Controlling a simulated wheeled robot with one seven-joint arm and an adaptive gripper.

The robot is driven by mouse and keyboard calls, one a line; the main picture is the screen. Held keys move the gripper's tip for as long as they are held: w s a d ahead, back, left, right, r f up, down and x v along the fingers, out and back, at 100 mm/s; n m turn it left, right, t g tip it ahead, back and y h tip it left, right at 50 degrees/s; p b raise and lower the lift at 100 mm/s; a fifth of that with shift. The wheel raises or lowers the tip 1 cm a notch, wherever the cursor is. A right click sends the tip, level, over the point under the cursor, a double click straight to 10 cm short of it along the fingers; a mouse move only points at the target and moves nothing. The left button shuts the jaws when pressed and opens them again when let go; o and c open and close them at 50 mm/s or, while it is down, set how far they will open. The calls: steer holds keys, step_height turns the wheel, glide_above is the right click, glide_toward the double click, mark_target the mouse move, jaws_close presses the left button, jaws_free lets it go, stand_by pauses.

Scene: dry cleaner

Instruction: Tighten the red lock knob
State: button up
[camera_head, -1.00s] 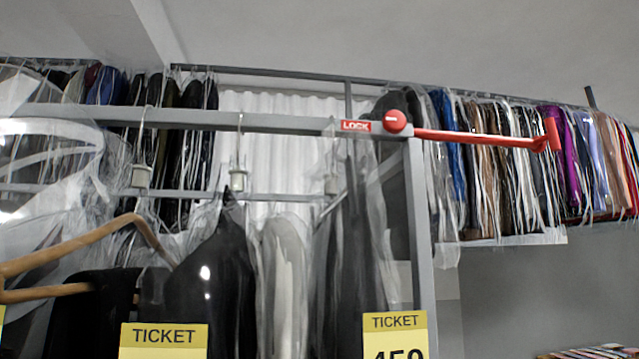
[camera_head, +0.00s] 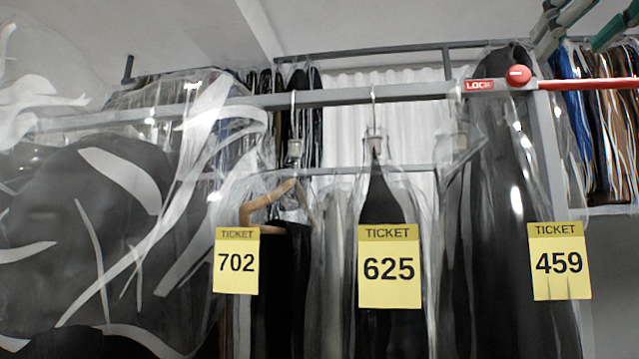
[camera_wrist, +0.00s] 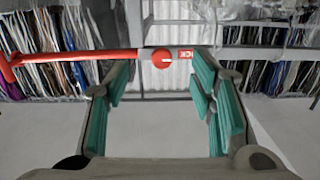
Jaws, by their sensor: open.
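The red lock knob (camera_head: 518,75) is round and sits at the right end of the grey rail, beside a red LOCK label (camera_head: 480,85). A red bar (camera_head: 590,84) runs right from it and leaves the frame. My gripper (camera_head: 572,28) is partly in the upper right of the head view, above and right of the knob. In the wrist view my gripper (camera_wrist: 160,78) is open, its green-padded fingers spread and empty. I cannot tell the remaining distance.
Garments in clear plastic hang on the rail (camera_head: 340,97), with yellow tickets 702 (camera_head: 237,261), 625 (camera_head: 388,267) and 459 (camera_head: 558,262). A grey post (camera_head: 548,145) stands below the knob. More clothes (camera_head: 600,120) hang behind at right.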

mark_target(521, 75)
steer(key=shift+t, duration=0.3)
steer(key=x, duration=0.4)
steer(key=r+p+x, duration=0.1)
steer(key=x, duration=0.3)
steer(key=r+x, duration=0.1)
steer(key=x, duration=0.3)
steer(key=shift+w+r, duration=0.15)
steer(key=shift+w, duration=0.2)
steer(key=c, duration=1.1)
